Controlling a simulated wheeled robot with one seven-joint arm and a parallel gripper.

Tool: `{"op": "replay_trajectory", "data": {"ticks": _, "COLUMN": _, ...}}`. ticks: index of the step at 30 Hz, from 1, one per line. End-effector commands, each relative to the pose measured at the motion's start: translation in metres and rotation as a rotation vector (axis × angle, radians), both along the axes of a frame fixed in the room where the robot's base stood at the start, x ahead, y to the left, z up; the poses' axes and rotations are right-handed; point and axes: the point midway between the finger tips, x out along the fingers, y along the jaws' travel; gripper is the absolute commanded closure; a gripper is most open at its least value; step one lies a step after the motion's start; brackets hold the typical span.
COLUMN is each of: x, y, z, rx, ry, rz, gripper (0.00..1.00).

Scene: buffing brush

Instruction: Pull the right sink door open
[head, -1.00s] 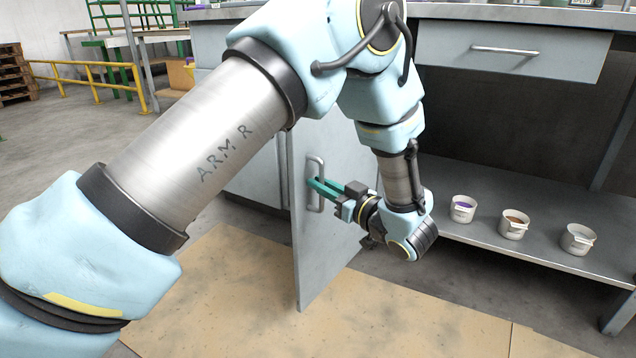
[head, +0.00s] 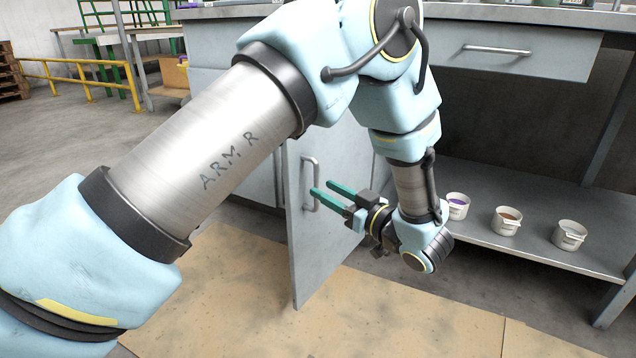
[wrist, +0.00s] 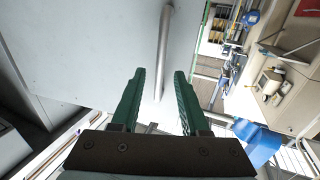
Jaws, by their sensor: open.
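The grey sink door (head: 315,255) stands swung open, jutting out toward me from the cabinet front. Its metal bar handle (head: 311,184) is upright near the door's free edge. My gripper (head: 322,191) has its two green fingers apart, just to the right of the handle in the head view. In the wrist view the handle (wrist: 165,50) lies ahead of the fingertips, and nothing is held between the fingers (wrist: 160,78). The door face (wrist: 90,50) fills the left of that view. My arm hides the top of the door in the head view.
A drawer (head: 510,52) sits under the counter. Tan sheeting (head: 380,320) covers the floor below the door. A yellow rail (head: 90,80) stands far left.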

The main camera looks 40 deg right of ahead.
Motion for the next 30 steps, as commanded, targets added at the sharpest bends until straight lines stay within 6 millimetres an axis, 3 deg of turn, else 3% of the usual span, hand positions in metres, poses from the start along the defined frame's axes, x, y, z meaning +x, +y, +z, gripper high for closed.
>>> {"op": "replay_trajectory", "data": {"ticks": 6, "x": -0.043, "y": -0.004, "z": 0.002, "rx": 0.001, "ry": 0.001, "rz": -0.002, "gripper": 0.55}}
{"op": "replay_trajectory", "data": {"ticks": 12, "x": -0.063, "y": -0.006, "z": 0.000, "rx": 0.001, "ry": 0.000, "rz": 0.000, "gripper": 0.55}}
{"op": "replay_trajectory", "data": {"ticks": 30, "x": -0.066, "y": -0.006, "z": 0.000, "rx": 0.001, "ry": 0.000, "rz": 0.000, "gripper": 0.55}}
